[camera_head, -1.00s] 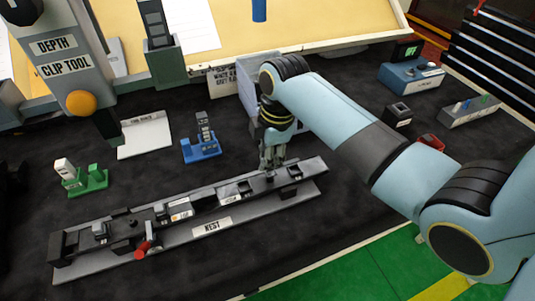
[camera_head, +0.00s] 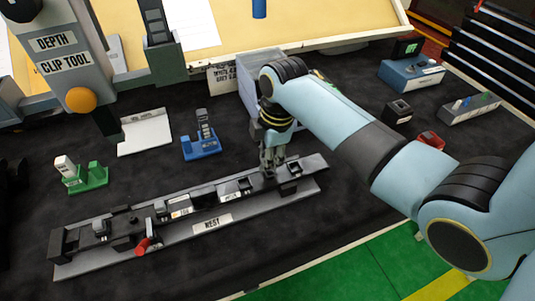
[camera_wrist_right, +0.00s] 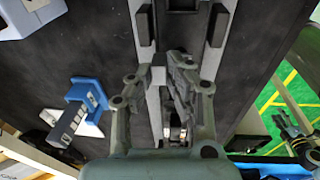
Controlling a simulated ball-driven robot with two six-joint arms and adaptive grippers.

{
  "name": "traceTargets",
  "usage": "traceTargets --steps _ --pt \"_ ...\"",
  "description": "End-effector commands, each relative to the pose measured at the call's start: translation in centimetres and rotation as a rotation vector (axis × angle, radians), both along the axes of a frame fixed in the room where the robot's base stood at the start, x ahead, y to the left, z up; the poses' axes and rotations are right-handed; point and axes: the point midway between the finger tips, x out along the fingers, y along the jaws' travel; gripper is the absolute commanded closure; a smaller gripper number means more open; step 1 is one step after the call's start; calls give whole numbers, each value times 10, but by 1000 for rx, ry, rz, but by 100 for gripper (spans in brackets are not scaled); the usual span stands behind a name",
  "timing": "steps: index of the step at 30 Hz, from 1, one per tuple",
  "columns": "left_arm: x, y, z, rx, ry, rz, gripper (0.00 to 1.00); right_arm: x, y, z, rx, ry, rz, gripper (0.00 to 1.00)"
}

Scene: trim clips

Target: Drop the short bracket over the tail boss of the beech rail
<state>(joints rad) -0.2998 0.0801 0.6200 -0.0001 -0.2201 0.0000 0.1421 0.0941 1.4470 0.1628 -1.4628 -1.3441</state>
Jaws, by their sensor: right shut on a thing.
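The long dark rail (camera_head: 205,199) lies in the nest (camera_head: 212,224), running from lower left to the right, with several small blocks and raised bosses along it. My right gripper (camera_head: 270,171) points down over the rail's right part. It is shut on a small piece, taken as the short bracket, which is mostly hidden by the fingers. In the right wrist view the fingers (camera_wrist_right: 172,72) are close together over the rail (camera_wrist_right: 205,60). The frames do not show clearly whether the held piece touches the rail. My left gripper is not in view.
A red-handled clamp (camera_head: 142,246) sits at the nest's front left. Behind the rail stand a green holder (camera_head: 90,179), a blue holder (camera_head: 203,149) and a grey bin (camera_head: 254,78). The depth clip tool (camera_head: 68,60) stands at the upper left. Dark mat in front is clear.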

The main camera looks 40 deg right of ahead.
Motion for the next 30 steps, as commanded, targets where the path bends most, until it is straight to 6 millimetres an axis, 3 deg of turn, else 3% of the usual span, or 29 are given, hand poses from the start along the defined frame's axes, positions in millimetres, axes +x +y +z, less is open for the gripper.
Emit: traceTargets --steps 15,16,21,30 --pt "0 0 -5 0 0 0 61 0 0 -13 0 0 0 100" --pt "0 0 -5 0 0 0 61 0 0 -13 0 0 0 82" --pt "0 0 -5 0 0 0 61 0 0 -13 0 1 0 60" --pt "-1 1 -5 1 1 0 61 -1 0 -13 0 2 0 57"
